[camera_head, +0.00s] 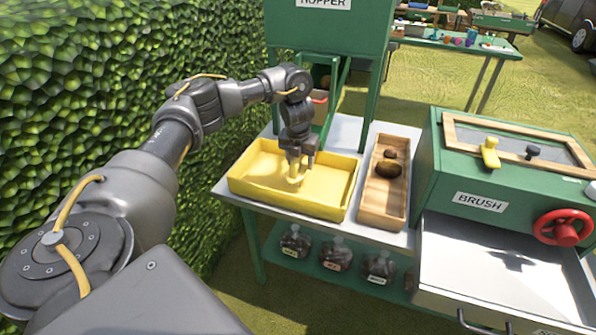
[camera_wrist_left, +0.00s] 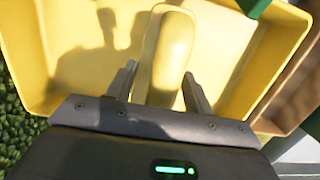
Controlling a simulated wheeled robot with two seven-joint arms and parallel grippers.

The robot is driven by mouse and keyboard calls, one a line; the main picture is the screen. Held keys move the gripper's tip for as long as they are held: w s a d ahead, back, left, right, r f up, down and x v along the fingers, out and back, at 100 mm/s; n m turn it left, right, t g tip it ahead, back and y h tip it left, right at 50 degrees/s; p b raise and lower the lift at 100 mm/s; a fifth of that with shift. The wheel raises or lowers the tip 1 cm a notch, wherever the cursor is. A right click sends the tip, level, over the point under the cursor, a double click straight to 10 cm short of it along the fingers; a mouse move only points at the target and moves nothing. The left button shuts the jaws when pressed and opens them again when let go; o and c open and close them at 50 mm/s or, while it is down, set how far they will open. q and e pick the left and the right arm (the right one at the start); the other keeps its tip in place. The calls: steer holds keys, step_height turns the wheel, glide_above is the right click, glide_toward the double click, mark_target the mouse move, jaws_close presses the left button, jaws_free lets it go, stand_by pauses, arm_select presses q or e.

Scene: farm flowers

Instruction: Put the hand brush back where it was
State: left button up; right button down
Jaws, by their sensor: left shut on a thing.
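My left gripper (camera_head: 296,163) points down into a yellow tray (camera_head: 333,204) on the grey table. It is shut on a smooth yellow thing with a rounded end (camera_head: 295,181). In the left wrist view this yellow thing (camera_wrist_left: 172,55) lies between the two fingers (camera_wrist_left: 158,88), above or on the tray floor (camera_wrist_left: 235,50). I cannot tell from its shape whether it is the hand brush; no bristles show. My right gripper is not in view.
A wooden tray (camera_head: 367,210) with brown lumps stands right of the yellow tray. The green hopper (camera_head: 325,35) rises behind. A pale open drawer (camera_head: 490,270) and red handwheel (camera_head: 563,228) are at the right. Several jars (camera_head: 335,254) stand on the lower shelf. A hedge (camera_head: 90,80) borders the left.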

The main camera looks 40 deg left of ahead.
arm_select(q)
steer(key=shift+a+f, duration=0.2)
steer(key=shift+f, duration=0.15)
steer(key=f, duration=0.3)
steer(key=shift+a, duration=0.2)
steer(key=shift+f, duration=0.15)
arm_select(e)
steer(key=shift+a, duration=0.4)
arm_select(q)
steer(key=shift+s, duration=0.1)
steer(key=o, duration=1.1)
steer(key=shift+f, duration=0.1)
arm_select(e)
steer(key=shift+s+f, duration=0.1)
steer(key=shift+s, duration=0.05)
